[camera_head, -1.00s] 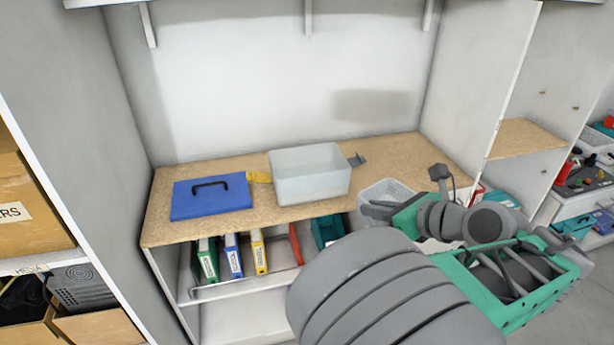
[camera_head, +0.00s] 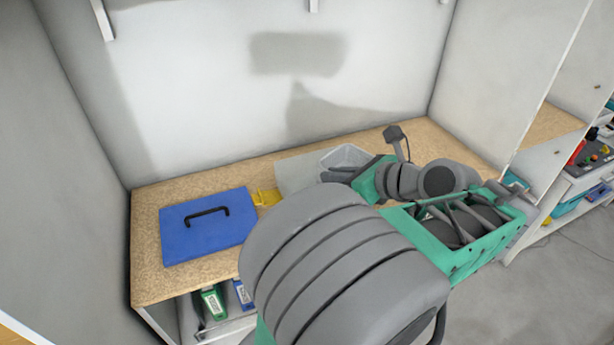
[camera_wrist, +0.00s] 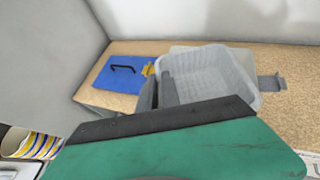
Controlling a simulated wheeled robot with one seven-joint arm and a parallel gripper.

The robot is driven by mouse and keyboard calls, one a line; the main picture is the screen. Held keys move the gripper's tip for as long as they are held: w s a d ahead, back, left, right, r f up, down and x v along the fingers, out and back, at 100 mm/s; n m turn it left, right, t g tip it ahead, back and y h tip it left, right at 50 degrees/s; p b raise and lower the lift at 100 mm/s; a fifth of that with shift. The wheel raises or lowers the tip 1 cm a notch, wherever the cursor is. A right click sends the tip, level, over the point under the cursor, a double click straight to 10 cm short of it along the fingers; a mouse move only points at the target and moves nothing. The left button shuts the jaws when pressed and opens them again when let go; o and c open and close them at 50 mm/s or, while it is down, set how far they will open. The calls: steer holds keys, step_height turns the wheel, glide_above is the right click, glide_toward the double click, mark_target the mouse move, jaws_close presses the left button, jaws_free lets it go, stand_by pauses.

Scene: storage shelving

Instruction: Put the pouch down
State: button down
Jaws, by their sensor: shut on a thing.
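No pouch can be made out in my gripper or on the counter. The head view hides most of the basket behind my arm.
A flat blue case (camera_head: 206,226) with a black handle lies on the counter's left. Beside it is a yellow piece (camera_head: 267,197) and a pale bin (camera_head: 294,172), partly hidden by my arm. Green and blue binders (camera_head: 214,300) stand below. Free counter shows at the back right.

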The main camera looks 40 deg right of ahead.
steer(key=w+d+f, duration=0.1)
steer(key=w+f, duration=0.7)
steer(key=w, duration=0.1)
steer(key=w+d+f, duration=0.1)
steer(key=w+f, duration=0.3)
steer(key=w, duration=0.1)
steer(key=shift+w+d+f, duration=0.2)
steer(key=shift+d+f, duration=0.1)
steer(key=shift+f, duration=0.1)
steer(key=shift+f, duration=0.1)
steer(key=shift+f, duration=0.55)
steer(key=c, duration=1.6)
jaws_free()
steer(key=shift+o, duration=0.2)
steer(key=shift+r, duration=0.15)
